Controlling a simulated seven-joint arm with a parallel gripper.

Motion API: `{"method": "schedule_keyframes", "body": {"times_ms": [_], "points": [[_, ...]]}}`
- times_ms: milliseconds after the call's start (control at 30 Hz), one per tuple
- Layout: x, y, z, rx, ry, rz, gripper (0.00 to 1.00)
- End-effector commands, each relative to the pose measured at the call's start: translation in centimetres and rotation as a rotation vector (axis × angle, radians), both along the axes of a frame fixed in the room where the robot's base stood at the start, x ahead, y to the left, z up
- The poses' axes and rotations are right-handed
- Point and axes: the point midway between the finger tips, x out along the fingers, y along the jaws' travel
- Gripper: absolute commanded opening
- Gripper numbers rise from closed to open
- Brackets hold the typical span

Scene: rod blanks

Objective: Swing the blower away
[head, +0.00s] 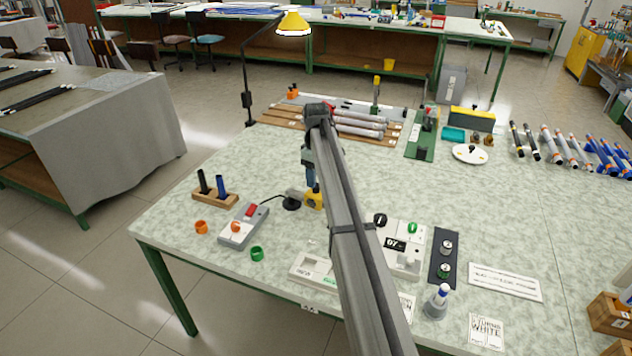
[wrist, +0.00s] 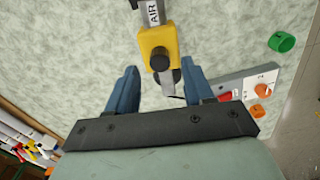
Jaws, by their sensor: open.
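The blower (head: 314,200) has a yellow block, a grey nozzle and a round black base on the table. In the wrist view its yellow block (wrist: 158,40) carries dark knobs and a grey bar marked AIR. My gripper (wrist: 158,82) is open, with one blue finger on each side of the picture's middle. The yellow block shows just beyond and between the fingertips; I see no clear contact. In the head view my gripper (head: 312,178) hangs beside the yellow block, and my arm hides part of it.
A grey switch box (head: 243,227) with a red button stands left of the blower, with orange and green rings nearby. A wooden holder (head: 215,196) holds dark tubes. Rods lie on a wooden rack (head: 360,125) behind. A white control panel (head: 405,250) is at the right.

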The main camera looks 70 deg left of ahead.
Motion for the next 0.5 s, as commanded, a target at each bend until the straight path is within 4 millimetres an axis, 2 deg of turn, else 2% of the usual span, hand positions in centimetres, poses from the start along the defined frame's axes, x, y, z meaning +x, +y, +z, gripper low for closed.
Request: {"method": "schedule_keyframes", "body": {"times_ms": [200, 500], "points": [[0.0, 0.0, -2.1, 0.000, 0.000, 0.000, 0.52], [0.0, 0.0, -2.6, 0.001, -0.001, 0.000, 0.52]]}}
